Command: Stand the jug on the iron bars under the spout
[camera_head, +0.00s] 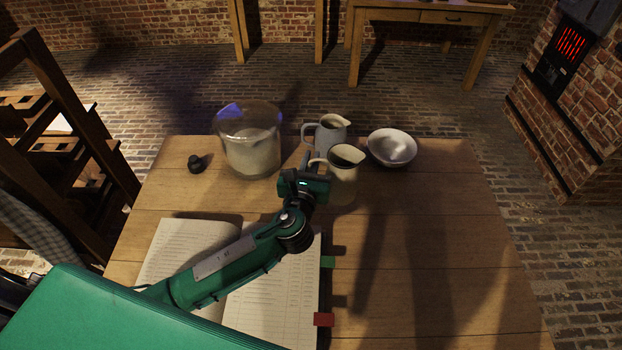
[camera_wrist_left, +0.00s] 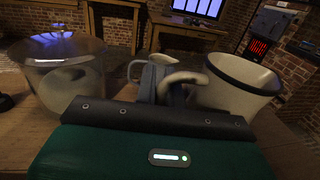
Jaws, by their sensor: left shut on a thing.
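A cream jug with a dark rim (camera_head: 343,176) stands upright at the back middle of the wooden table. My left gripper (camera_head: 312,166) is at its left side, shut on its handle; the jug also shows close up at the right of the left wrist view (camera_wrist_left: 238,82), with my left gripper (camera_wrist_left: 172,88) at the handle. A second, paler grey-white jug (camera_head: 330,134) stands just behind it, its handle to the left. I cannot tell whether the held jug touches the table. Iron bars under a spout cannot be made out. My right gripper is out of view.
A large glass jar with pale contents (camera_head: 252,150) stands left of the jugs, a small dark knob-like thing (camera_head: 197,163) beyond it. A white bowl (camera_head: 392,148) stands to the right. An open book (camera_head: 275,300) lies under my left arm. The table's right side (camera_head: 440,250) is clear.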

